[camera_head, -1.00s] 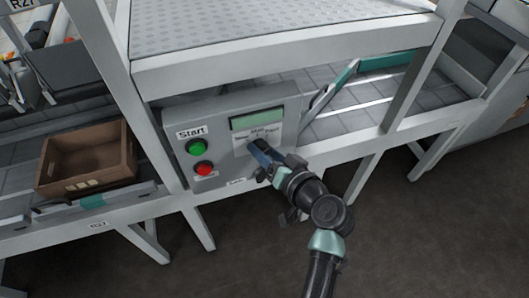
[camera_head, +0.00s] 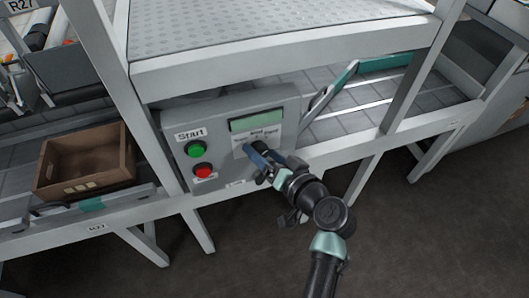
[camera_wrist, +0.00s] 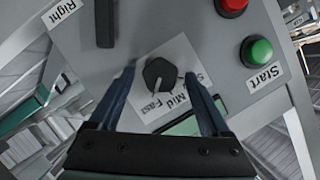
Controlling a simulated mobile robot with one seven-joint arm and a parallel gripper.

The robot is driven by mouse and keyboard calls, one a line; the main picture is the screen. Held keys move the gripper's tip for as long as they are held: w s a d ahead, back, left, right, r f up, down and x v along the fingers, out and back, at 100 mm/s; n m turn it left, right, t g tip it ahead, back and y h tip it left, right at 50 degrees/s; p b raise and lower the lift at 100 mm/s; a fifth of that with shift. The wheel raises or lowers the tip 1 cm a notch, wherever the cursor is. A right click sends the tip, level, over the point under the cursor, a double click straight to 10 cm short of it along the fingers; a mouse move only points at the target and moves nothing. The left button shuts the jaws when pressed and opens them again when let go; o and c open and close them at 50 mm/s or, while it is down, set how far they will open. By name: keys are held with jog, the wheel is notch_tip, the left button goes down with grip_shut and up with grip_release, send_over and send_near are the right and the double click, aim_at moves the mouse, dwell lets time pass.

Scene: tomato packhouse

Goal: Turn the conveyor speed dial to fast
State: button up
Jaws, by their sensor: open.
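The round black speed dial (camera_wrist: 160,70) is on the grey control panel (camera_head: 222,182). In the wrist view its pale pointer mark aims towards the word Fast on the white label (camera_wrist: 145,108), which also carries Mid and Slow. My gripper (camera_wrist: 160,77) is open, with one blue finger on each side of the dial and a visible gap to it on both sides. In the head view my gripper (camera_head: 256,151) is at the panel just below the display and largely hides the dial.
A green Start button (camera_head: 196,149) and a red button (camera_head: 202,171) are left of the dial. A green display (camera_head: 255,123) is above it. A dark handle (camera_wrist: 105,22) juts out nearby in the wrist view. A brown crate (camera_head: 125,160) stands further left.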

jog(key=p+v, duration=0.1)
jog(key=v, duration=1.2)
